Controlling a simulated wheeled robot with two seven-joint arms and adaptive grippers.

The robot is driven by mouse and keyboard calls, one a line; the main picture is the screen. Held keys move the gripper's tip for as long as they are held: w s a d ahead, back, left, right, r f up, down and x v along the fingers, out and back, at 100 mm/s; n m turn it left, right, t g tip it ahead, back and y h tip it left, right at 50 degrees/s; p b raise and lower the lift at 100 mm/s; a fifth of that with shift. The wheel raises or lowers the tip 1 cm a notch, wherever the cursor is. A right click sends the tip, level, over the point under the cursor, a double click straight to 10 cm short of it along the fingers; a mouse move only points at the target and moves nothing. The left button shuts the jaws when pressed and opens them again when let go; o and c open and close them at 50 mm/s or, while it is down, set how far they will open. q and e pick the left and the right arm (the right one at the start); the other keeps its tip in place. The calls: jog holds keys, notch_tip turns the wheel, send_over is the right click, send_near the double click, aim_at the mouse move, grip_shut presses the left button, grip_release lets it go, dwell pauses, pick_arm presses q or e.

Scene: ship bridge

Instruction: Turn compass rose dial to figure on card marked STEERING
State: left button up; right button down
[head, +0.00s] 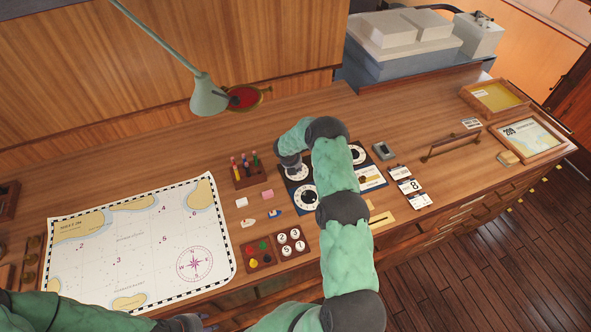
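A dark blue panel (284,184) lies on the desk with several round dials, partly covered by my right arm. White-ringed dials show at its upper left (299,174), lower left (305,199) and upper right (357,155). I cannot tell which bears the compass rose. My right gripper (291,166) points down at the upper-left dial; its fingers are too small and covered to read. Small cards (408,186) lie right of the panel; one shows an 8, and their headings are unreadable. My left gripper (194,324) is partly visible at the bottom edge, away from the panel.
A chart (130,250) covers the desk's left. A pen rack (248,172), small blocks, toy boats and two token trays (291,243) stand between chart and panel. A green lamp (208,95) hangs behind. Framed trays (527,137) lie at right.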

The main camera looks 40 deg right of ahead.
jog(key=shift+s+f, duration=0.1)
jog(key=shift+f, duration=0.05)
jog(key=c, duration=1.1)
grip_release()
jog(key=shift+a+r, duration=0.2)
jog(key=shift+r, duration=0.4)
jog(key=v, duration=1.1)
